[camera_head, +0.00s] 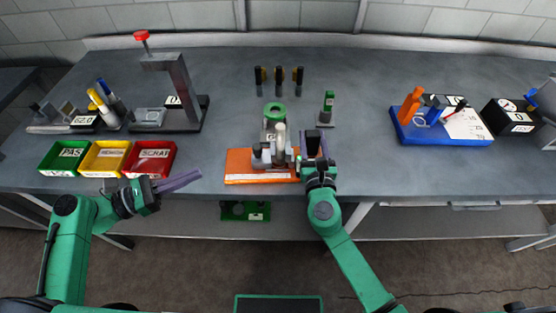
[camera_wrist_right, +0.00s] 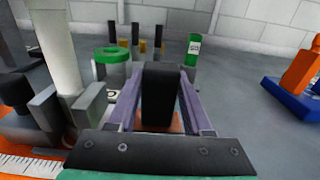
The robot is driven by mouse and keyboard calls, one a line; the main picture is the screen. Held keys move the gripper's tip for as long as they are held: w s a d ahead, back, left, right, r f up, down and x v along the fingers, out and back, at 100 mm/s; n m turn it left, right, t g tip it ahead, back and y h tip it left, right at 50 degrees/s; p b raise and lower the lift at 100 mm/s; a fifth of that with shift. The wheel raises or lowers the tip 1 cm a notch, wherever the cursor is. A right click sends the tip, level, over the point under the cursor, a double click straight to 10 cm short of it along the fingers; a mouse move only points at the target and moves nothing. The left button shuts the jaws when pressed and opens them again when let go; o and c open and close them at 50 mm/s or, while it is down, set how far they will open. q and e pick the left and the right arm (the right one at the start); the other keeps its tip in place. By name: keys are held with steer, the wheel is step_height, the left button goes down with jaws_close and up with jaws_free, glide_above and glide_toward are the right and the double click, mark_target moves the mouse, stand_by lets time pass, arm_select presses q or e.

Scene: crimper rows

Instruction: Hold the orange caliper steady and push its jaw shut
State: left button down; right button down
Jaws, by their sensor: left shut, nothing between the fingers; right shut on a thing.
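The orange caliper (camera_head: 240,168) lies flat near the table's front edge, with grey blocks and a pale upright post (camera_head: 280,135) on it. Its white scale (camera_wrist_right: 25,166) shows at the lower left of the right wrist view. My right gripper (camera_head: 314,146) is shut on a black upright piece (camera_wrist_right: 157,95) at the caliper's right end. Orange shows below that piece, but its join to the caliper is hidden by my fingers.
Green (camera_head: 48,166), yellow (camera_head: 88,170) and red (camera_head: 134,172) trays stand at the left front. A grey press (camera_head: 178,85) stands behind them. A green ring (camera_head: 275,109) and a green-topped block (camera_head: 328,101) stand behind the caliper.

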stand_by(0.7)
steer(key=shift+c, duration=1.2)
jaws_free()
steer(key=shift+d, duration=0.1)
steer(key=s, duration=1.2)
steer(key=shift+d, duration=0.3)
